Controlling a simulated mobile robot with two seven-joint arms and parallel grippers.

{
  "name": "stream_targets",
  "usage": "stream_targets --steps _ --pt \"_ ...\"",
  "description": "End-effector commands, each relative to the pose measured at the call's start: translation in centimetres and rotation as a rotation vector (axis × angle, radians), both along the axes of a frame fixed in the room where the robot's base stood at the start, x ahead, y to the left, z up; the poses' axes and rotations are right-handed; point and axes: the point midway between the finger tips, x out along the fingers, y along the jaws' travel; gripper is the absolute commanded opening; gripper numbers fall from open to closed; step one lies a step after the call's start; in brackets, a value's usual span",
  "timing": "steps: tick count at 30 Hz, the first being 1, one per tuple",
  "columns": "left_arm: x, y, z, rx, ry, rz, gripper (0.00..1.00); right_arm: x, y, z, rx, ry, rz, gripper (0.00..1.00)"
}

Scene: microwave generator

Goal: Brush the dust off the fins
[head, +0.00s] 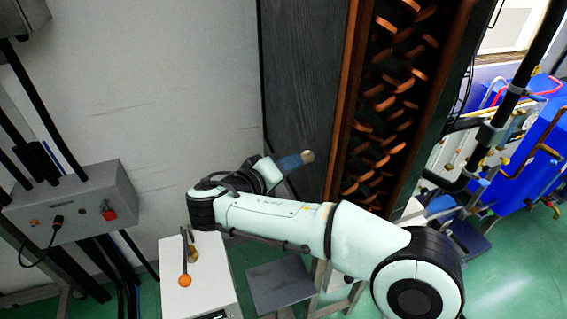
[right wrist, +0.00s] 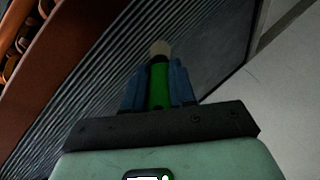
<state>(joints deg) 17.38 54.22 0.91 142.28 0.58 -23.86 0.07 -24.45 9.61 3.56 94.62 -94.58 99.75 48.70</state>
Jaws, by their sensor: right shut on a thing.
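The finned face (head: 300,70) is a dark grey, finely ribbed panel standing upright left of a copper-brown frame. It also fills the middle of the right wrist view (right wrist: 110,75). My right gripper (head: 292,162) is in front of the lower part of this face. Its blue fingers are shut on a brush with a green handle (right wrist: 158,88) and a pale tip (right wrist: 160,48). The pale tip (head: 308,156) points toward the fins; I cannot tell if it touches them. Dust is not clearly visible. My left gripper is not in view.
Copper tube bends (head: 400,85) show inside the frame. A white cabinet (head: 195,275) with an orange-ended tool on it stands below my arm. A grey control box (head: 75,210) with a red button is at the left. Blue equipment (head: 530,150) stands at the right.

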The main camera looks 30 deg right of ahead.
Motion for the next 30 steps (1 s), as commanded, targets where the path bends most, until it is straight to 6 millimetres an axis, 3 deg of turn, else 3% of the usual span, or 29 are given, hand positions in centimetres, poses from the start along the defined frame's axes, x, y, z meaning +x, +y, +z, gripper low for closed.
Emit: stream_targets --steps 11,24,30 --pt "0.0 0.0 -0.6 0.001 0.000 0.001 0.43 -1.0 -0.1 0.0 -0.001 0.000 0.000 0.00" --pt "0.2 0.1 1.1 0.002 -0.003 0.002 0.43 2.5 -0.9 0.1 -0.002 -0.001 -0.004 0.00" --pt "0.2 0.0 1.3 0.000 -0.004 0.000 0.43 2.9 -1.0 0.0 -0.003 0.000 -0.003 0.00"
